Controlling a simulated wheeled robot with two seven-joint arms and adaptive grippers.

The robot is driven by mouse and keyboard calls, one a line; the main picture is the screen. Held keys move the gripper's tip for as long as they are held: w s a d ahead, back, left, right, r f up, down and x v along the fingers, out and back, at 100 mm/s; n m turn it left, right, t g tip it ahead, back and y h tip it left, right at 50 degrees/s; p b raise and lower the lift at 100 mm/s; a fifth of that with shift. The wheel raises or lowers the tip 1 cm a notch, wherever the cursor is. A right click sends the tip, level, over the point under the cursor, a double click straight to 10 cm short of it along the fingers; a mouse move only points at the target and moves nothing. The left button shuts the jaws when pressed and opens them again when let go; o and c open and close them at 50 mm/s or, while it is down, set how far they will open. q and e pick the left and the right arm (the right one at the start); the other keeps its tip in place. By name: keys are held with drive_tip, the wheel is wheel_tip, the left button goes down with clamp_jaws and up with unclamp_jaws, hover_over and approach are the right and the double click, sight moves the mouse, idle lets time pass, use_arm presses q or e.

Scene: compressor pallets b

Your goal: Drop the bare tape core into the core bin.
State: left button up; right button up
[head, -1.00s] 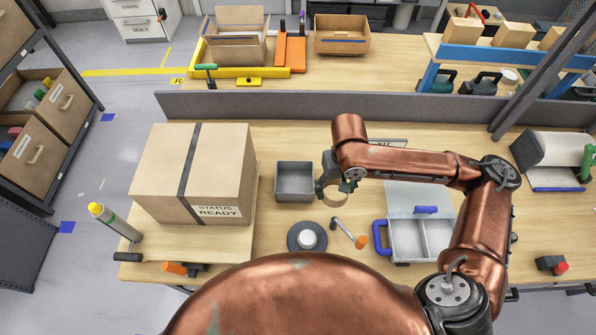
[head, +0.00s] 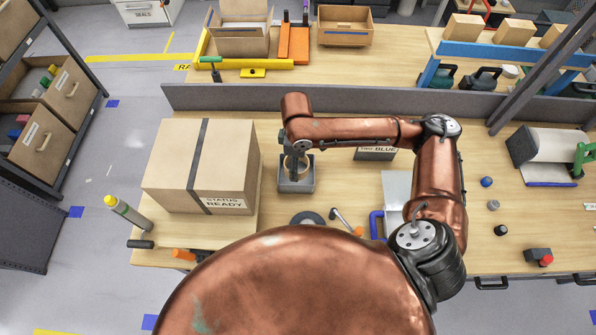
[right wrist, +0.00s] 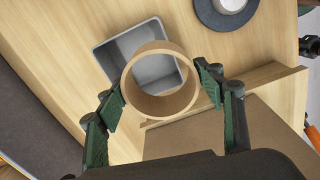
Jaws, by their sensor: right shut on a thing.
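The bare tape core (head: 291,166), a tan cardboard ring, is held between the fingers of my right gripper (head: 296,160). In the right wrist view the core (right wrist: 160,106) sits between the two green finger pads (right wrist: 160,90), its open end facing the camera. The core bin (head: 296,187), a small grey open box on the table, lies under the core. In the right wrist view the bin (right wrist: 118,48) shows behind the core, which covers part of it. The core appears above the bin; the exact height is hard to tell. My left gripper is not in view.
A large taped carton (head: 200,165) stands left of the bin. A dark disc (head: 307,218) and an orange-handled tool (head: 345,222) lie in front. A grey divider (head: 350,100) runs behind.

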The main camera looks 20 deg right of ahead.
use_arm(q)
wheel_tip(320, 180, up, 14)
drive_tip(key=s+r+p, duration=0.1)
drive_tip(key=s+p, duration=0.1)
drive_tip(key=p, duration=1.2)
use_arm(e)
drive_tip(key=w+d+f+n+b, duration=0.1)
drive_tip(key=f+n, duration=0.2)
drive_tip(key=n, duration=0.6)
drive_tip(key=w+d+f+n+b, duration=0.1)
drive_tip(key=f+n+b, duration=0.1)
drive_tip(key=n, duration=0.8)
drive_tip(key=w+d+f+n+b, duration=0.1)
drive_tip(key=w+f+n+b, duration=0.1)
drive_tip(key=n, duration=0.7)
drive_tip(key=shift+w+d+f+n, duration=0.1)
drive_tip(key=shift+f+n, duration=0.05)
drive_tip(key=shift+f, duration=0.3)
drive_tip(key=shift+d+f+n, duration=0.1)
drive_tip(key=shift+f+n, duration=0.05)
drive_tip(key=shift+f, duration=0.25)
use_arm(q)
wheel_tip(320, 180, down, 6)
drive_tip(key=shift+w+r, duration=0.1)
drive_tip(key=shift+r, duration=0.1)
use_arm(e)
drive_tip(key=shift+r, duration=0.1)
drive_tip(key=o, duration=1)
